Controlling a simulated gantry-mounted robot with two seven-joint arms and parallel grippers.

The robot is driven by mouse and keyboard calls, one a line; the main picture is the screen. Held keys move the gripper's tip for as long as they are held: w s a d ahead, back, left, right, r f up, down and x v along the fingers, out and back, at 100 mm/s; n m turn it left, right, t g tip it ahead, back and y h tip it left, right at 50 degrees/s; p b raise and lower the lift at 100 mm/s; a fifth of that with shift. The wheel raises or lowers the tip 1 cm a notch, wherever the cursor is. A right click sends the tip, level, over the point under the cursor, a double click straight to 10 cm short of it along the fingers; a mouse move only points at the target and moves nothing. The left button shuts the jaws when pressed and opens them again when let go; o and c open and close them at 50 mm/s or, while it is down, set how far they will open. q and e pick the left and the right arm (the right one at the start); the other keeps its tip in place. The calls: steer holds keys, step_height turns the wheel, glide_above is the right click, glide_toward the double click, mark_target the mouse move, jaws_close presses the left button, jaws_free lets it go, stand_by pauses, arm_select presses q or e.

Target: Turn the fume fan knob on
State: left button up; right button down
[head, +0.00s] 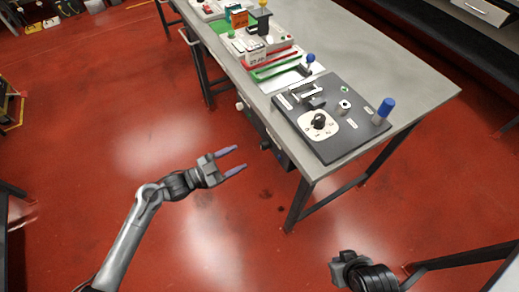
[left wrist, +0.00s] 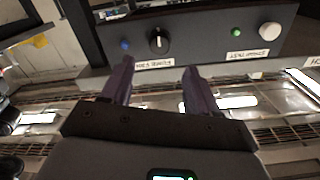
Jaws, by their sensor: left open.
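In the left wrist view, a black knob (left wrist: 158,41) with a white pointer mark sits on a dark panel (left wrist: 202,32). A label (left wrist: 154,64) beside it is upside down and seems to read fume fan. A small blue light (left wrist: 124,44) is next to the knob. In the head view, the panel (head: 274,150) hangs under the table's front edge. My left gripper (head: 241,160) is open and empty, its fingers pointing at the panel with a gap between. My right gripper (head: 345,268) is at the lower right, away from the table; its jaws are unclear.
The same panel has a white knob (left wrist: 270,31) and a green light (left wrist: 236,33). On the table (head: 425,85) lies a dark board (head: 345,140) with another dial (head: 319,121) and a blue-topped handle (head: 385,108). Table legs (head: 298,200) stand near the panel.

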mark_target(261, 146)
arm_select(q)
steer(key=b+x, duration=0.1)
steer(key=x, duration=0.8)
steer(key=shift+w+d, duration=0.15)
steer(key=shift+d, duration=0.15)
steer(key=shift+c, duration=0.4)
steer(key=c, duration=1)
